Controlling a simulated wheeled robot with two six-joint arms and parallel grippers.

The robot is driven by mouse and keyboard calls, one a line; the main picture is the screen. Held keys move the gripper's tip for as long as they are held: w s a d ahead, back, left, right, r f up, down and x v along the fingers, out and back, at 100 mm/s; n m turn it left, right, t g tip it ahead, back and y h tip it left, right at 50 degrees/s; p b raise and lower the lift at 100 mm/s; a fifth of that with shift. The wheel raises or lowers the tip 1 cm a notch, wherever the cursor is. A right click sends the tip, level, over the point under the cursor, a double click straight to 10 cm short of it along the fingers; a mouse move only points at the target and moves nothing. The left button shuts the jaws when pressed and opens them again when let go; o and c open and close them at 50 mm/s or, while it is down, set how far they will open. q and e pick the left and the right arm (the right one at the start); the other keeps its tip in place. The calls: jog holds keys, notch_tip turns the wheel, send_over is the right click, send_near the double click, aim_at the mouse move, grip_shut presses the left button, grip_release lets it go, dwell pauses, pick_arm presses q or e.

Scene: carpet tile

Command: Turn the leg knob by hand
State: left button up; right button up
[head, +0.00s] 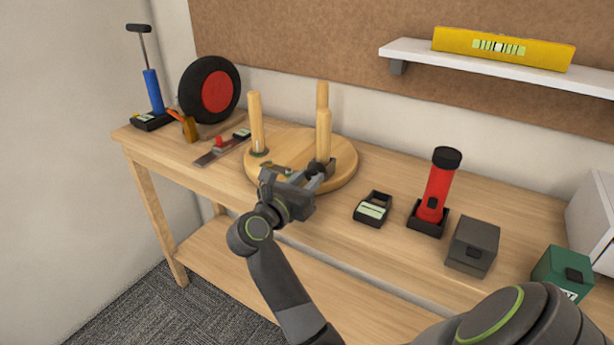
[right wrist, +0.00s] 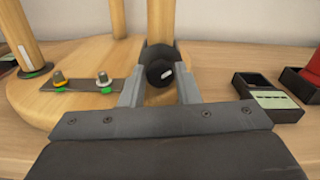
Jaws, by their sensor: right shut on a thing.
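A round wooden disc (head: 346,177) lies on the workbench with wooden legs standing up from it. The nearest leg (head: 324,137) on the right has a dark round leg knob at its foot. The leg knob (right wrist: 160,72) has a short white mark, tilted in the right wrist view. My right gripper (head: 316,176) reaches in from the front. In the right wrist view its two fingers (right wrist: 160,88) are shut on the knob, one on each side. The gripper partly hides the knob in the head view. My left gripper is not in view.
A metal plate with two bolts (right wrist: 82,84) lies on the disc left of the fingers. Another leg (head: 256,117) stands at the left. A black tray (head: 373,208), a red flashlight (head: 437,185) and a grey box (head: 473,246) stand to the right.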

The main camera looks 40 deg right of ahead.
jog(key=shift+r+n+p, duration=0.15)
jog(key=shift+n+p, duration=0.45)
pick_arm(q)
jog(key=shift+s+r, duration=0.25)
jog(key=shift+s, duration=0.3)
pick_arm(e)
jog(key=o, duration=1)
jog(key=shift+c, duration=0.2)
jog(key=shift+a+f, duration=0.15)
jog(key=shift+f, duration=0.05)
